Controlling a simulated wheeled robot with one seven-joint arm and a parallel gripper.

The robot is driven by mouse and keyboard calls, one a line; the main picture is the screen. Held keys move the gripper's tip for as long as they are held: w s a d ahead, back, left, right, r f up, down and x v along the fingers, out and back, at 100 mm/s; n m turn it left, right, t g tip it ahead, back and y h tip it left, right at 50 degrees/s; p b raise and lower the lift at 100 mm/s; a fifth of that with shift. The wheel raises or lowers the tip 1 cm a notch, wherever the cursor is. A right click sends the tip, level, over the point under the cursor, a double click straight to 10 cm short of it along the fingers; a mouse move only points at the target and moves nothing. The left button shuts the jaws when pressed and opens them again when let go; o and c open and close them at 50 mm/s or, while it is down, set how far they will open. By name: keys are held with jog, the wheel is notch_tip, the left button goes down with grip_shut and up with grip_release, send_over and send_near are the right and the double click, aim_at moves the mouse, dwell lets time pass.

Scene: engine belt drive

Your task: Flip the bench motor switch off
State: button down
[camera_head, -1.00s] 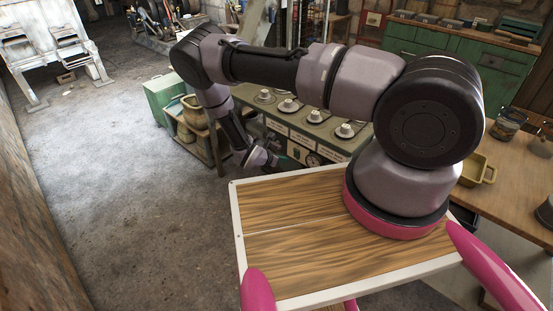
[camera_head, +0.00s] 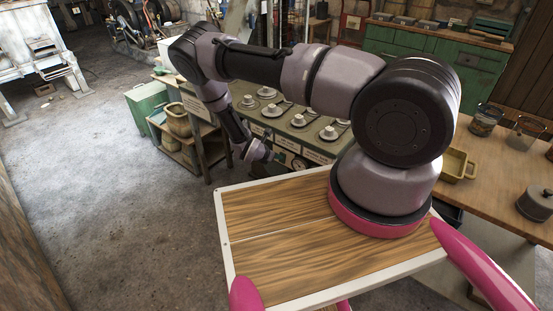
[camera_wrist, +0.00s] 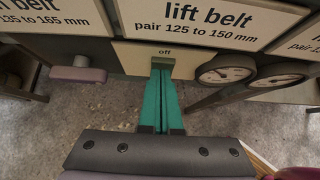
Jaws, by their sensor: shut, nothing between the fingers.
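A pale switch plate (camera_wrist: 136,57) marked "off" is on the bench front in the wrist view, below the "lift belt" label. A small grey-green piece, seemingly the switch lever (camera_wrist: 164,61), sits just under the word. My gripper (camera_wrist: 163,70) is shut, its two teal fingers together and empty. The fingertips are at this piece and cover part of it; I cannot tell whether they touch. In the head view my arm reaches down to the front of the bench (camera_head: 318,147), where the switch is hidden.
Round gauges (camera_wrist: 226,70) sit right of the plate, and a mauve handle (camera_wrist: 78,74) is to its left. In the head view, a wooden shelf (camera_head: 190,155) and green box (camera_head: 146,110) stand left of the bench. Open concrete floor (camera_head: 100,190) lies left.

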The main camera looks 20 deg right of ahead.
jog(key=shift+r, duration=0.1)
jog(key=shift+r, duration=0.7)
jog(key=v, duration=1.3)
jog(key=shift+s+a, duration=0.1)
